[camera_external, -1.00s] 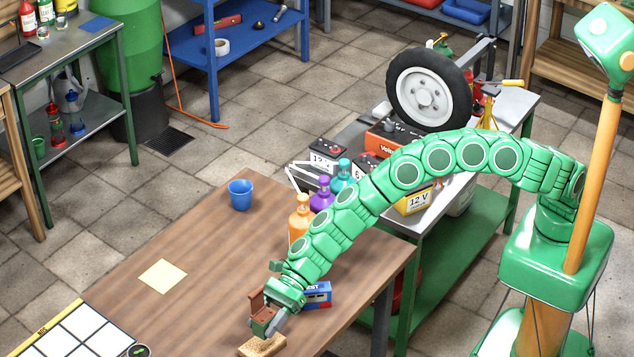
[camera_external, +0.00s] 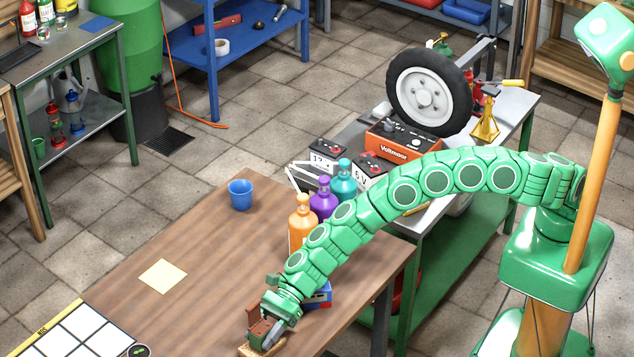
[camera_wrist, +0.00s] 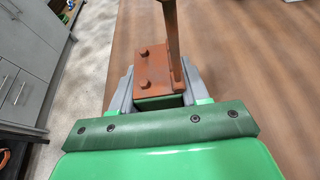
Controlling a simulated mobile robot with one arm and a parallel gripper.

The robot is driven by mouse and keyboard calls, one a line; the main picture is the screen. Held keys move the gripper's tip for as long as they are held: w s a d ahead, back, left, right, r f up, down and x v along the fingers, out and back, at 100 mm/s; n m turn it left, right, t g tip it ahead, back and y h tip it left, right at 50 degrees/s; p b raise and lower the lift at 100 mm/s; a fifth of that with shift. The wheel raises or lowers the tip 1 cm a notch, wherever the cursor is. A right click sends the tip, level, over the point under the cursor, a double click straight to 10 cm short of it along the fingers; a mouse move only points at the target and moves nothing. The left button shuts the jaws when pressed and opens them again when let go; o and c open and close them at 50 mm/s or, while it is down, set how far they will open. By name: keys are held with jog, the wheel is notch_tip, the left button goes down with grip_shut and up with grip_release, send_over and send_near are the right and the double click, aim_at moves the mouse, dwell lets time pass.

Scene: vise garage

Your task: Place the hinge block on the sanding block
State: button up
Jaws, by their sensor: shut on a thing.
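The hinge block is a reddish-brown piece with an upright leaf and a flat leaf with bolts (camera_wrist: 158,72); it also shows in the external view (camera_external: 257,327). My gripper (camera_external: 265,340) is shut on the hinge block, with a grey finger on each side of it in the wrist view. The tan sanding block (camera_external: 246,350) lies on the wooden table directly below the hinge block, mostly hidden by it and my gripper. The hinge block is at or just above the sanding block's top; I cannot tell whether they touch.
Orange (camera_external: 302,221), purple (camera_external: 323,199) and teal (camera_external: 344,179) bottles stand along the table's right side. A blue cup (camera_external: 240,194) and a yellow sheet (camera_external: 162,276) lie farther left, with bare table around them.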

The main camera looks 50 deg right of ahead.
jog(key=shift+f, duration=0.15)
jog(key=o, duration=1.2)
